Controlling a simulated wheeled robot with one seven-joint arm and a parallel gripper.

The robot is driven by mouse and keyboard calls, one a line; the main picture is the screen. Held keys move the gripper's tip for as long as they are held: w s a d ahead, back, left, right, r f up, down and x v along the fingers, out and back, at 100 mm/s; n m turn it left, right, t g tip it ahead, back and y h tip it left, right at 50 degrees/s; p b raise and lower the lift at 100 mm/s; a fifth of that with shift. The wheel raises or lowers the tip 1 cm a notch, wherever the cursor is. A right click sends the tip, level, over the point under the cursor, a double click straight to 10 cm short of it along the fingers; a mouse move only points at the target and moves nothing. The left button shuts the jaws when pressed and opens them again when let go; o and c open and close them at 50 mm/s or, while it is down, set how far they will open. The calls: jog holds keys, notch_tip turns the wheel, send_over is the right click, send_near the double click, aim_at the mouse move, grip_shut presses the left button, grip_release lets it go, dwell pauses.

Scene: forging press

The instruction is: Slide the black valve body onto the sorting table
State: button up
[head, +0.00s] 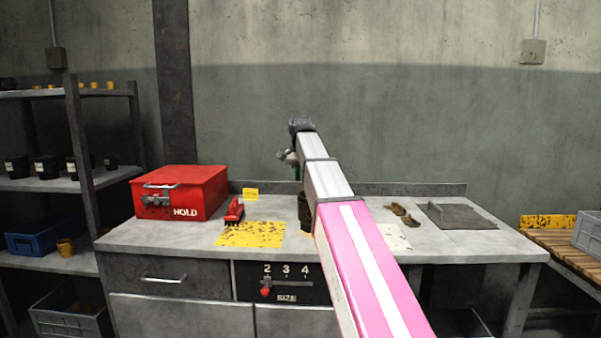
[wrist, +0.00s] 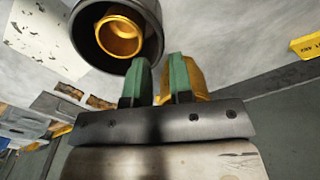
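The black valve body (head: 305,207) stands on the grey worktable (head: 160,236), partly hidden behind my arm in the head view. In the wrist view the black valve body (wrist: 77,28) shows as a round dark rim around a brass-coloured bore, cut off by the top edge. My gripper (head: 294,168) is above the table, higher than and behind the valve body. Its green fingers (wrist: 160,75) are slightly apart with bare table showing between them. They point close beside the rim; contact cannot be told. A gold piece (wrist: 197,80) shows behind the right finger. I cannot tell which surface is the sorting table.
A red HOLD box (head: 180,192), a red tool (head: 234,211) and a yellow worn patch (head: 252,235) lie left. Brown gloves (head: 404,214) and a dark plate (head: 460,216) lie right. A wooden-slatted bench (head: 560,244) with a grey bin (head: 588,233) stands far right.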

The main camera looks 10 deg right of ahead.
aim_at(300, 199)
notch_tip(300, 199, down, 9)
jog(key=shift+r, duration=0.1)
dwell(0.3)
grip_shut()
dwell(1.5)
